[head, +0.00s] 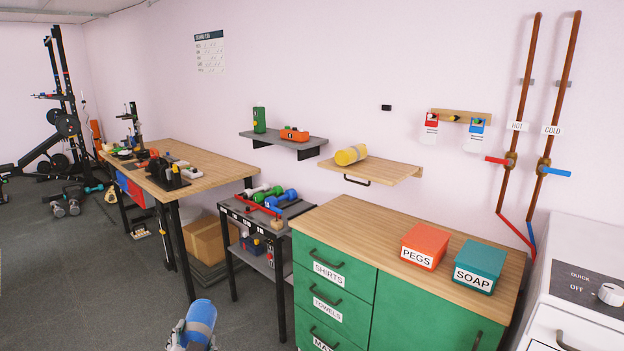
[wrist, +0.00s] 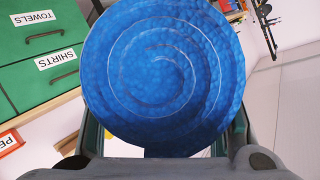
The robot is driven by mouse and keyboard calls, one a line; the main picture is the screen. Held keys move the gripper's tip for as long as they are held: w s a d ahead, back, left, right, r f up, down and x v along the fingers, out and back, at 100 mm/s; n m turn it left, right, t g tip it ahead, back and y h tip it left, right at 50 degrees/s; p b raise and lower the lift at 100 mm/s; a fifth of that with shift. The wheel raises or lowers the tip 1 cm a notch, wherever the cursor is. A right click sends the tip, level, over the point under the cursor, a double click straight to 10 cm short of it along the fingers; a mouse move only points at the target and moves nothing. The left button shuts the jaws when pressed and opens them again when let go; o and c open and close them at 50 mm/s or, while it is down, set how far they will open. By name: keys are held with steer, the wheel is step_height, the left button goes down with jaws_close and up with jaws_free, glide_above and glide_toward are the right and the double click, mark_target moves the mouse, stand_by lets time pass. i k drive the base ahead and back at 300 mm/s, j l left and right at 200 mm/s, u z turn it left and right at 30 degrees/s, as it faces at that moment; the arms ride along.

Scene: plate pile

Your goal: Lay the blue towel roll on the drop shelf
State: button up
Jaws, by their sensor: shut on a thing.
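The blue towel roll (head: 201,319) shows at the bottom of the head view, tilted, with a pale band near its lower part. In the wrist view its round spiral end (wrist: 160,78) fills the middle. My gripper (head: 187,339) is shut on the roll; its fingers show beside the roll in the wrist view and are partly hidden by it. The wooden wall shelf with a black handle (head: 388,171), which looks like the drop shelf, is raised level. A yellow roll (head: 351,155) lies on its left part; its right part is bare. The blue roll is well apart from this shelf, low and to the left.
The green cabinet (head: 405,310) with a wooden top stands below the shelf, bearing a PEGS box (head: 425,247) and a SOAP box (head: 480,267). A dumbbell rack (head: 240,215) and a workbench (head: 200,168) stand left. A grey shelf (head: 290,143) holds green and orange things.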

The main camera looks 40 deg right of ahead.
mark_target(380, 169)
steer(key=i+u, duration=0.15)
steer(key=i, duration=0.65)
steer(key=i+u, duration=0.15)
steer(key=i, duration=0.65)
steer(key=i+j+z, duration=0.1)
steer(key=i+z, duration=0.15)
steer(key=i, duration=0.3)
steer(key=i+j+z, duration=0.25)
steer(key=i, duration=0.25)
steer(key=l+z, duration=0.1)
steer(key=z, duration=1.65)
